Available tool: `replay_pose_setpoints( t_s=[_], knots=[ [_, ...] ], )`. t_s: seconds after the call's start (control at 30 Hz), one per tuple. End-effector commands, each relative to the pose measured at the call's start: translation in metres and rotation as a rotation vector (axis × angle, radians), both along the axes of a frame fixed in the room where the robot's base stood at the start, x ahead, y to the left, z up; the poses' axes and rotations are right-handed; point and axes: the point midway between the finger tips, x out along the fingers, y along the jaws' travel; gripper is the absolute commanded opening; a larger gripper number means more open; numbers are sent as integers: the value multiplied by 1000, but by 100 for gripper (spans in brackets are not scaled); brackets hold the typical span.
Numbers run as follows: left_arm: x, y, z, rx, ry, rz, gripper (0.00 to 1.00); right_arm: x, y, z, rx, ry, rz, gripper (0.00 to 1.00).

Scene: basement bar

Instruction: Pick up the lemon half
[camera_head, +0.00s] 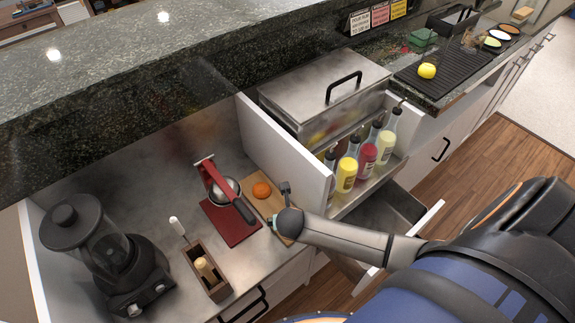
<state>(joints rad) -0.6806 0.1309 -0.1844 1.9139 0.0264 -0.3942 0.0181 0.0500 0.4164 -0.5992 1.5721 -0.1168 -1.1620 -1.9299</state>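A yellow lemon (427,71) sits on the black bar mat (450,80) at the upper right; from here I cannot tell whether it is a half or whole. An orange fruit (262,190) lies on a small wooden board (268,207) on the steel counter. My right arm reaches in from the right, and its gripper (272,222) is low over the board, just in front of the orange fruit. My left gripper is out of view.
A red citrus press (232,222) stands left of the board. A blender (105,255) and a wooden caddy (205,270) are farther left. A white divider (285,150) separates the board from several bottles (367,160) and a steel bin (325,85). The granite ledge (190,60) overhangs behind.

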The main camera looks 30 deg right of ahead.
Motion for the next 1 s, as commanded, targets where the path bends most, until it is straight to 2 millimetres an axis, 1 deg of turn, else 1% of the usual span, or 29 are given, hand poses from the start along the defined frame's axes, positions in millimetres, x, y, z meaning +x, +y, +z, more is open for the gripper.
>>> replay_pose_setpoints(
  t_s=[0.03,0.1,0.3,0.33,1.0],
  knots=[
    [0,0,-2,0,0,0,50,2,-1,-4,0,0,-1,100],
    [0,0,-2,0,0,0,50,3,-2,-6,1,0,0,100],
    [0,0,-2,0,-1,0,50,3,-2,-6,1,0,0,100],
    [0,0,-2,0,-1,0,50,3,-2,-6,1,0,0,98],
    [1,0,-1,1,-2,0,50,3,-2,-6,1,0,0,22]
  ],
)
